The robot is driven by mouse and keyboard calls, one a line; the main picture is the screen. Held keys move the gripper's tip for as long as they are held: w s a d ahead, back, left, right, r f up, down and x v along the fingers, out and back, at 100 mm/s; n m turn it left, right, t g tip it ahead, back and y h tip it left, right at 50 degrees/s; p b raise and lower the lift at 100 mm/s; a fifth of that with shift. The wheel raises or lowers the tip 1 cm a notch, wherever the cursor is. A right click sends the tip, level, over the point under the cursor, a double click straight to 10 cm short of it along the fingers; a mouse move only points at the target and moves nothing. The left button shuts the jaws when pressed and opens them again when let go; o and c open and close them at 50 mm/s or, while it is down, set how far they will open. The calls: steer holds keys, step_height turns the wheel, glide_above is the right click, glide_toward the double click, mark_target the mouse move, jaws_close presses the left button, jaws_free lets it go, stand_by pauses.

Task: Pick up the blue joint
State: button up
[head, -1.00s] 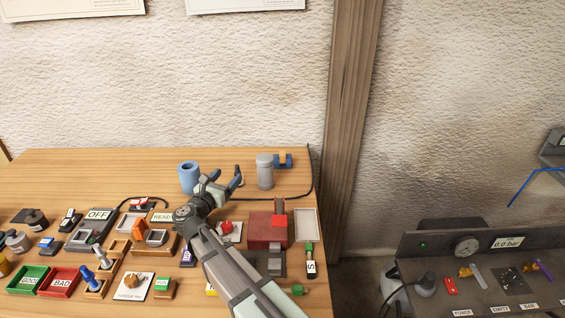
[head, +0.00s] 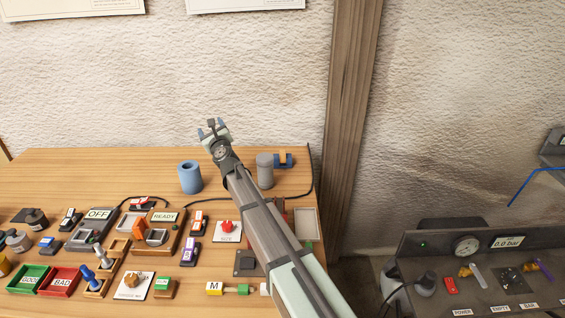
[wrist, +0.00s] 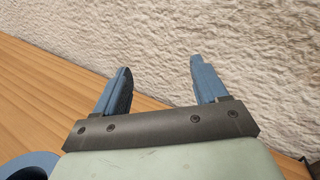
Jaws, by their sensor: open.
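My gripper (head: 213,127) is raised above the back edge of the table, in front of the wall. Its two blue fingers are apart with nothing between them, as the wrist view (wrist: 160,75) also shows. A small blue piece with a rounded top (head: 88,273) stands in a wooden holder at the front left, far from my gripper. It looks like the blue joint, but it is too small to be sure. A paler piece (head: 102,258) stands behind it.
A blue hollow cylinder (head: 190,177) stands below my gripper; its rim shows in the wrist view (wrist: 28,166). A grey cylinder (head: 265,171) stands to the right. Green (head: 27,280) and red (head: 62,282) trays lie front left. The table's back left is clear.

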steer(key=w+d+n+g+y, duration=0.2)
steer(key=w+n+g+y, duration=0.1)
steer(key=w+n+g, duration=0.25)
steer(key=n+g+h, duration=0.4)
steer(key=g+h, duration=0.2)
steer(key=g, duration=0.6)
glide_toward(283, 152)
steer(key=x, duration=1.2)
steer(key=c, duration=1.1)
